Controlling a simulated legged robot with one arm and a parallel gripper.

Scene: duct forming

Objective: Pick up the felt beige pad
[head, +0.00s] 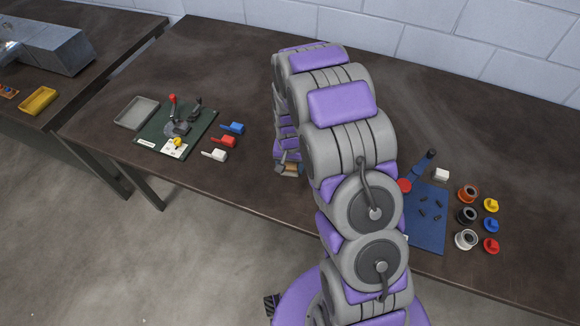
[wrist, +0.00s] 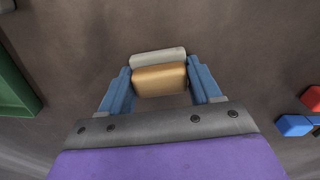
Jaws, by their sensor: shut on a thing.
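My gripper (wrist: 160,68) shows in the wrist view with its two blue fingers on either side of a tan-beige block (wrist: 160,79), which looks like the felt beige pad. The fingers are shut on its sides. A pale grey strip (wrist: 158,55) lies along the pad's far edge; I cannot tell whether it is part of the pad. In the head view my gripper (head: 289,167) is over the middle of the dark table, with the beige pad (head: 291,170) just showing. My arm hides much of it. Its height above the table is hard to tell.
A green board (head: 178,133) with a clamp is left, beside a grey tray (head: 136,113) and blue, red (head: 222,141) and white-handled pieces. A blue mat (head: 428,222), spools (head: 467,215) and coloured knobs (head: 491,225) are right. The table's back middle is clear.

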